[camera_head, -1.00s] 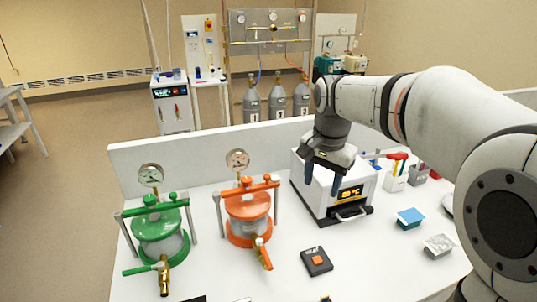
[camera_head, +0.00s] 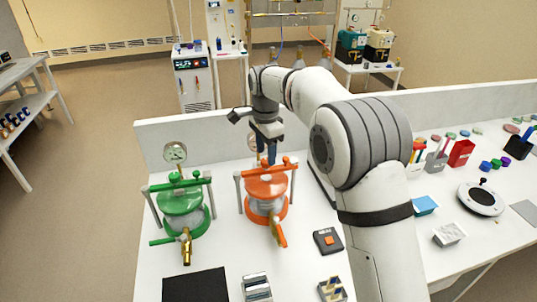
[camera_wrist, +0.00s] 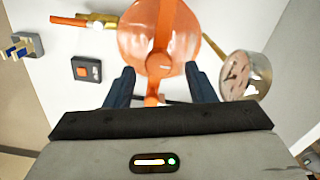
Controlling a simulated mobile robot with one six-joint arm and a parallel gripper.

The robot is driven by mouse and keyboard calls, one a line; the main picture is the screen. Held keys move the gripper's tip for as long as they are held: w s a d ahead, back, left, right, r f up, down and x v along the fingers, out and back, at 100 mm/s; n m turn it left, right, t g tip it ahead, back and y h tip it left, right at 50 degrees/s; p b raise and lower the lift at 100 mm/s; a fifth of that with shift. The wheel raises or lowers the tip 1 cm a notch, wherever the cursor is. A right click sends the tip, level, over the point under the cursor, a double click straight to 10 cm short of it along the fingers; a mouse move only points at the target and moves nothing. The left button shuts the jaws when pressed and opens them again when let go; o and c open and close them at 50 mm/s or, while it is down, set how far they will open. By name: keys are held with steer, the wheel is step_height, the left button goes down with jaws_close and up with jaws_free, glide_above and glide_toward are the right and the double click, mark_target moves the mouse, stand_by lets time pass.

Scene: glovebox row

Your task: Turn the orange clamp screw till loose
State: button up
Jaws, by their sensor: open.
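The orange vessel (camera_head: 266,188) stands on the white bench, with an orange clamp bar (camera_head: 284,167) across its lid. In the wrist view the bar (camera_wrist: 167,30) runs over the round orange lid (camera_wrist: 137,38). The orange clamp screw (camera_wrist: 159,65) is at the middle of the bar; in the head view my fingers largely hide it. My gripper (camera_head: 268,158) points down above the bar. In the wrist view my gripper (camera_wrist: 161,78) is open, one finger on each side of the bar, with nothing held. I cannot tell the exact height gap.
A green vessel (camera_head: 182,212) with a gauge (camera_head: 175,152) stands to the left. A black button box (camera_head: 328,241) is right of the orange vessel; a black mat (camera_head: 196,285) lies at the front. The orange vessel's gauge (camera_wrist: 246,75) is close to the right finger in the wrist view.

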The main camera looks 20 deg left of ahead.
steer(key=shift+f, duration=1)
steer(key=shift+c, duration=0.2)
steer(key=c, duration=0.9)
steer(key=shift+d, duration=0.15)
steer(key=shift+c, duration=0.2)
